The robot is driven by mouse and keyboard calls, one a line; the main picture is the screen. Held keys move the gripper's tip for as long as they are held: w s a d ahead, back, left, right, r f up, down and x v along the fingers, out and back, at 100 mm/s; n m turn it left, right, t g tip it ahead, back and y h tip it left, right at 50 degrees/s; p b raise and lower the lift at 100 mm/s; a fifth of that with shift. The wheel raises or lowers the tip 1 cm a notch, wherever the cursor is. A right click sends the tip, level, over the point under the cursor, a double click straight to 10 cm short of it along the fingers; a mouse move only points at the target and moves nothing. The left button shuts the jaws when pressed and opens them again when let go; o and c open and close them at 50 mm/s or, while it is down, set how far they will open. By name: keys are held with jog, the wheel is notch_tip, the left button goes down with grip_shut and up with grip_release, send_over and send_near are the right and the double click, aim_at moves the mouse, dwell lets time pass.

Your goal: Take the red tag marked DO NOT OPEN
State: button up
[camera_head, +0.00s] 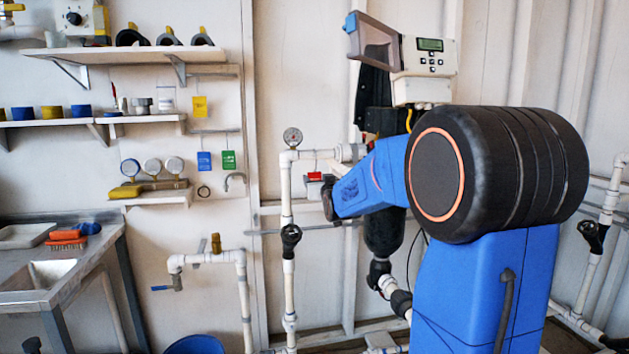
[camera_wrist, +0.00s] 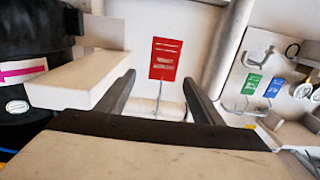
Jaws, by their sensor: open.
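The red tag (camera_wrist: 165,59) shows in the wrist view with pale lines of text too blurred to read. It hangs on a thin wire hook against the pale wall, ahead of and between my fingers. My gripper (camera_wrist: 159,78) is open and empty, one finger on each side of the tag in the picture; I cannot tell the exact gap. In the head view a small red patch (camera_head: 315,176), likely the tag, shows just above my gripper (camera_head: 327,200), beside the white pipe. My gripper and arm may hide the rest of it.
A white vertical pipe (camera_head: 287,210) with a gauge (camera_head: 292,137) stands left of my gripper. Blue (camera_head: 204,160), green (camera_head: 228,159) and yellow (camera_head: 200,106) tags hang further left. A black cylinder (camera_wrist: 30,60) and a pale block (camera_wrist: 80,80) are close at left in the wrist view.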

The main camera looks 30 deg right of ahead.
aim_at(314, 176)
jog(key=shift+a+x, duration=0.2)
jog(key=shift+x, duration=2.55)
jog(key=c, duration=1.1)
